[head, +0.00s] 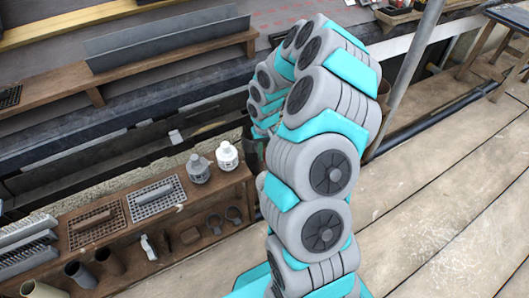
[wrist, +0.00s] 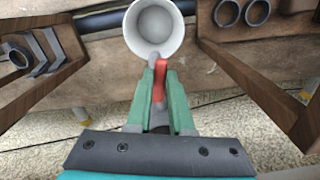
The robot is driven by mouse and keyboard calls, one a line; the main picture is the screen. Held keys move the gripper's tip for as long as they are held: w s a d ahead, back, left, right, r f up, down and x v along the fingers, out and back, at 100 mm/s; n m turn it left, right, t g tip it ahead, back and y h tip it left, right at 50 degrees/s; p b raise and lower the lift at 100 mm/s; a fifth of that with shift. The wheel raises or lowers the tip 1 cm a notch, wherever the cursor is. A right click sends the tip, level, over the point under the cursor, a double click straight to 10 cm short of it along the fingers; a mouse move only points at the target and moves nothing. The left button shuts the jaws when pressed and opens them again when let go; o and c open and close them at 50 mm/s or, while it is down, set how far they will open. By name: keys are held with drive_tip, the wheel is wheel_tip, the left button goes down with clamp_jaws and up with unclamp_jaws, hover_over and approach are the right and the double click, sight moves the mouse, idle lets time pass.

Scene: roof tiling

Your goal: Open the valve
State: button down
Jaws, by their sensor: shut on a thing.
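In the wrist view, my gripper (wrist: 160,85) has its two green fingers closed around a red lever (wrist: 161,75), which I take to be the valve handle. The lever lies roughly along the fingers, with a grey piece at its upper end. Just beyond the fingertips is a round white cup-like or pipe-like thing (wrist: 154,45), seen into its open end. Whether the lever joins it, and how far the valve is turned, I cannot tell. In the head view my arm hides the valve and most of the gripper area.
In the wrist view, wooden frames stand left (wrist: 62,60) and right (wrist: 235,70), and a dark pipe (wrist: 100,20) runs behind. In the head view, a wooden shelf (head: 215,238) holds bottles, grates and tubes. Planked floor at right is mostly clear; a grey pole (head: 412,70) stands there.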

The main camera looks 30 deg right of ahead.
drive_tip(key=shift+s+d+n+p, duration=0.15)
drive_tip(key=shift+d+n+p, duration=0.1)
drive_tip(key=shift+n+p, duration=0.35)
drive_tip(key=shift+d+n, duration=0.2)
drive_tip(key=shift+n, duration=0.7)
drive_tip(key=c, duration=0.8)
unclamp_jaws()
drive_tip(key=shift+r, duration=0.1)
wheel_tip(320, 180, up, 8)
drive_tip(key=shift+f+p, duration=0.2)
drive_tip(key=shift+p, duration=0.15)
